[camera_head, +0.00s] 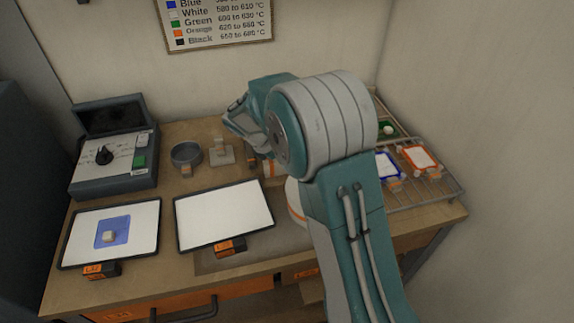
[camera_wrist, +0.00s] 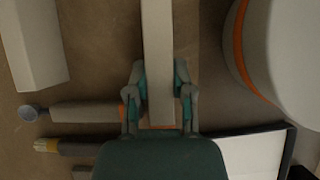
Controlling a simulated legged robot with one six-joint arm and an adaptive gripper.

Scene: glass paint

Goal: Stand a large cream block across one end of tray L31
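My gripper (camera_wrist: 160,106) points down over the wooden bench in the wrist view. Its two fingers press on both sides of a long cream block (camera_wrist: 157,35), which runs from between them to the top edge. A second large cream block (camera_wrist: 35,45) lies apart at the upper left. Two dark-rimmed trays with white beds show in the head view, a left one (camera_head: 78,250) and a middle one (camera_head: 208,212). Their orange labels are too small to read surely. The left tray bears a blue sheet with a small cream block on it. My arm hides the gripper there.
A grey kiln controller (camera_head: 112,175) stands at the back left. A round dark dish (camera_head: 186,153) is behind the trays. A wire rack (camera_head: 440,188) with framed pieces is at the right. Handled tools (camera_wrist: 85,111) and a white round body with an orange band (camera_wrist: 290,50) lie near my gripper.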

